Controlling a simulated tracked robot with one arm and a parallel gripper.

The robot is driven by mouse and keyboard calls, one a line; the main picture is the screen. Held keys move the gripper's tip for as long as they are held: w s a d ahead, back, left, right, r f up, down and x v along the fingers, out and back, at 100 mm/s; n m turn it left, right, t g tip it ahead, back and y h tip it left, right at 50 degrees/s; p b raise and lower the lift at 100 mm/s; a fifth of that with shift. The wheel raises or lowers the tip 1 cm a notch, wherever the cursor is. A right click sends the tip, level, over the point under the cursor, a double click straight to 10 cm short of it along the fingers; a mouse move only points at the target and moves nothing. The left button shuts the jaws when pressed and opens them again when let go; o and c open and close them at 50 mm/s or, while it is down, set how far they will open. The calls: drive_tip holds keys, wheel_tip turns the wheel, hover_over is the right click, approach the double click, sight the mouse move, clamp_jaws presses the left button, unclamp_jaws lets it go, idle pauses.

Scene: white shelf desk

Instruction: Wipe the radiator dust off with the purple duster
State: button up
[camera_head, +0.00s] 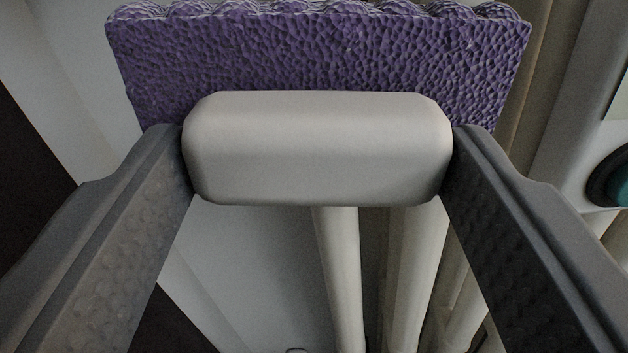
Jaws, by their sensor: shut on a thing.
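The purple duster (318,55) fills the top middle of the view, with a bumpy purple head and a pale grey block-shaped handle (318,148). My gripper (318,150) is shut on the handle, one dark grey finger pressed against each end. The duster's head lies beyond the handle, away from me. Pale vertical tubes that look like the radiator (408,280) show below the handle and at the right, partly hidden by the duster and my right finger. I cannot make out dust on them, nor tell whether the duster touches them.
A pale wall or panel (245,265) lies behind the tubes to the left. Dark areas (25,165) are at the left edge. A pale fixture with a dark round knob with a teal centre (612,178) stands at the right edge, close to my right finger.

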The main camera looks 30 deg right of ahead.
drive_tip(key=shift+f+b, duration=0.55)
drive_tip(key=shift+f, duration=4.2)
wheel_tip(320, 180, up, 7)
drive_tip(key=p, duration=0.2)
drive_tip(key=shift+p, duration=0.35)
drive_tip(key=shift+r+p, duration=0.7)
drive_tip(key=shift+r, duration=0.7)
drive_tip(key=shift+w+r+p, duration=0.1)
drive_tip(key=shift+r+p, duration=0.65)
drive_tip(key=shift+r, duration=0.9)
wheel_tip(320, 180, down, 13)
drive_tip(key=b, duration=0.2)
